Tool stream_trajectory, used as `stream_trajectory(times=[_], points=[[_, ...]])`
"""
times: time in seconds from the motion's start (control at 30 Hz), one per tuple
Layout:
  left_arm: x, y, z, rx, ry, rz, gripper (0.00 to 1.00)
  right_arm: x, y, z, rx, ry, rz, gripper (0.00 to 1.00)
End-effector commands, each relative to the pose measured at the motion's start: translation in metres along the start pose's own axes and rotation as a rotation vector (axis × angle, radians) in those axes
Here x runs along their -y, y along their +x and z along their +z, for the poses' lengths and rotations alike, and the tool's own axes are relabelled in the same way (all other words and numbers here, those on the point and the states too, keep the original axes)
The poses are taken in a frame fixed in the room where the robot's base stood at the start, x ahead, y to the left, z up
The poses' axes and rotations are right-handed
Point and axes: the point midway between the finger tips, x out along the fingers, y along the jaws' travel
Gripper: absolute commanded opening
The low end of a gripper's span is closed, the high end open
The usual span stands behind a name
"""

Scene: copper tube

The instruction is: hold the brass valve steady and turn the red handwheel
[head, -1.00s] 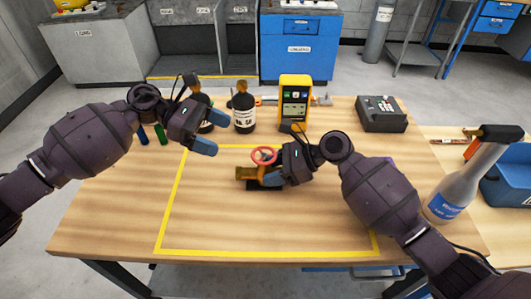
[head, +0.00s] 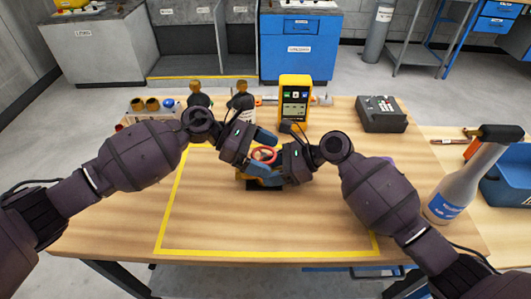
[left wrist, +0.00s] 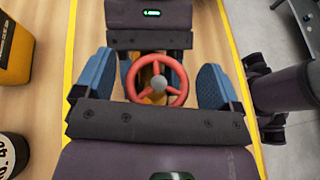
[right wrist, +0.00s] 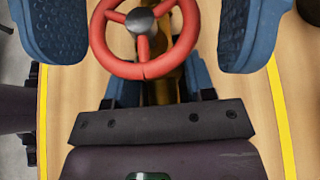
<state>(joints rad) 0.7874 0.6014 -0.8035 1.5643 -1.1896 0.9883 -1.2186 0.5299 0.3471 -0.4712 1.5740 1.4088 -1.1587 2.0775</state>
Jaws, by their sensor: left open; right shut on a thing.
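The red handwheel (head: 264,154) sits on top of the brass valve (head: 242,175), inside the yellow outline on the table. In the left wrist view the handwheel (left wrist: 156,82) lies between the two blue fingers of my open left gripper (left wrist: 157,85), with a gap on both sides. My right gripper (head: 270,180) is shut on the valve below the wheel. In the right wrist view its blue fingers flank the brass body (right wrist: 163,90) under the handwheel (right wrist: 143,40), and the left gripper's fingers reach in on both sides of the wheel. Most of the valve body is hidden by the grippers.
A grey box (head: 381,113) is at the back right. A spray bottle (head: 452,190) stands at the right. The front of the outlined area is clear.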

Motion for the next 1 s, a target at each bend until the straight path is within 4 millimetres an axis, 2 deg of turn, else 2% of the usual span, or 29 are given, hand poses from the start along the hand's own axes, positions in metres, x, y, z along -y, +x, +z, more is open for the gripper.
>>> stream_trajectory(times=[0.03,0.3,0.37,0.63,1.0], points=[[0.0000,0.0030,-0.0031,0.001,-0.003,-0.001,0.89,-0.0057,0.0071,-0.0108,-0.011,0.015,0.015,0.36],[-0.0001,0.0040,-0.0030,0.001,-0.003,-0.001,0.89,-0.0057,0.0070,-0.0108,-0.011,0.015,0.015,0.36],[-0.0001,0.0040,-0.0030,0.001,-0.003,-0.001,0.81,-0.0057,0.0070,-0.0108,-0.010,0.015,0.015,0.36],[0.0000,0.0038,-0.0031,0.001,-0.003,-0.001,0.40,-0.0057,0.0070,-0.0108,-0.010,0.015,0.015,0.36],[0.0006,0.0042,-0.0040,-0.003,-0.028,0.058,0.40,-0.0056,0.0070,-0.0108,-0.010,0.015,0.015,0.36]])
